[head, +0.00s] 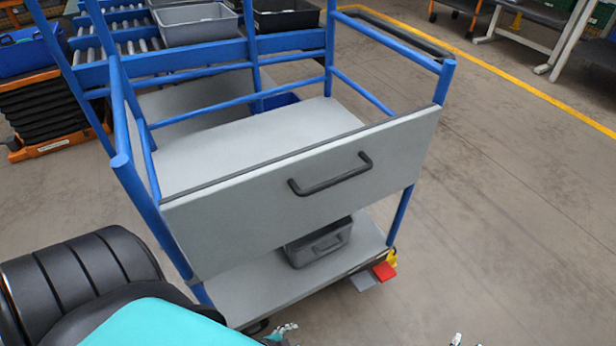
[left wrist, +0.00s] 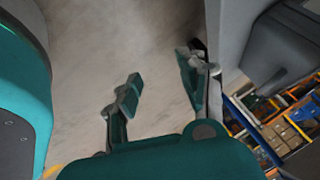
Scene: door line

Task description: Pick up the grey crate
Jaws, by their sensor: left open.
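A small dark grey crate (head: 318,243) with a handle on its front sits on the lower shelf of a blue-framed cart, partly hidden by the hinged front panel above it. A dark grey body, likely this crate (left wrist: 285,45), shows at upper right in the left wrist view. My left gripper (left wrist: 160,85) is open and empty there, apart from the crate. In the head view only a bit of my left gripper (head: 282,332) shows at the bottom edge. Small tips, likely of my right gripper (head: 457,340), show at the bottom edge; their opening is unclear.
The cart's grey front panel (head: 300,188) with a black handle (head: 330,174) stands above the lower shelf (head: 270,285). A red pedal (head: 384,271) is at its corner. Another grey crate (head: 197,22) and a black one (head: 285,14) stand behind. Floor at right is clear.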

